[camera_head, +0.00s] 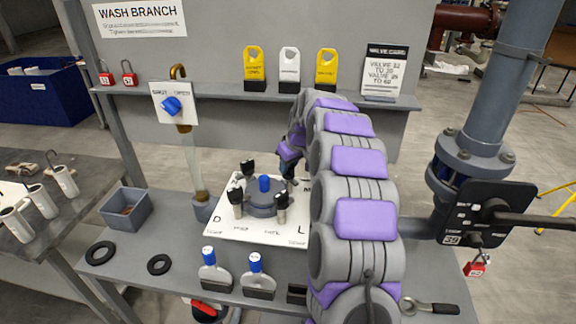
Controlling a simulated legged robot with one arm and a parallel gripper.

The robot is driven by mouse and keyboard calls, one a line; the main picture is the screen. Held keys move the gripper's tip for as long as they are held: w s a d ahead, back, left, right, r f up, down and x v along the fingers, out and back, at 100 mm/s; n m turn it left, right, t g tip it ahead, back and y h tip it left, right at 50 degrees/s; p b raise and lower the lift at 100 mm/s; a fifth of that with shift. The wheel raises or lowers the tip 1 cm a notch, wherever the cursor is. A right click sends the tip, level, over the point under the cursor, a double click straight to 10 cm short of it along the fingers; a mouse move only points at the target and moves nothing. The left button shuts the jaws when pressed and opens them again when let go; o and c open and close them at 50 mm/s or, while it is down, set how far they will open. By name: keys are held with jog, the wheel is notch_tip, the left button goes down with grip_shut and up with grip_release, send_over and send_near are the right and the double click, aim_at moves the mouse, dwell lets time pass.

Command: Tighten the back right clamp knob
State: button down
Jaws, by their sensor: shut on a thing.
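The grey round filter press (263,205) sits on a white marked board (230,222), with a blue knob (264,184) at its centre. Black clamp knobs stand around its rim: back left (247,165), front left (236,193) and front right (281,192). My grey and purple arm reaches in from the lower right. My gripper (289,168) is at the press's back right corner, pointing down, and is shut on the back right clamp knob. That knob is mostly hidden by the gripper, so its contact and tilt are hard to see.
A grey bin (126,210) and black rings (100,253) lie left of the board. Two blue-capped holders (255,275) stand in front. A pipe with a blue valve handle (171,106) rises behind left. A shelf (220,91) with tags crosses the back.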

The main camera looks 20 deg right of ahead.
jog(key=shift+s+p, duration=0.1)
jog(key=shift+p, duration=0.3)
jog(key=shift+m+p, duration=0.65)
jog(key=shift+m, duration=0.05)
jog(key=m+h+p, duration=0.1)
jog(key=m+p, duration=0.1)
jog(key=shift+p, duration=0.35)
jog(key=m+h+p, duration=0.1)
jog(key=m+p, duration=0.1)
jog(key=m, duration=0.1)
jog(key=shift+f+g, duration=0.1)
jog(key=shift+g, duration=0.2)
jog(key=m+h, duration=0.1)
jog(key=m, duration=0.1)
jog(key=shift+d+f+m, duration=0.1)
jog(key=shift+f+m, duration=0.05)
jog(key=shift+m, duration=0.25)
jog(key=m+g+h, duration=0.1)
jog(key=m, duration=0.1)
jog(key=m+g+b, duration=0.1)
jog(key=m, duration=0.2)
jog(key=shift+f+h, duration=0.1)
jog(key=shift+h, duration=0.3)
jog(key=shift+m+g+b, duration=0.6)
jog(key=shift+m+b, duration=0.25)
jog(key=shift+m, duration=0.95)
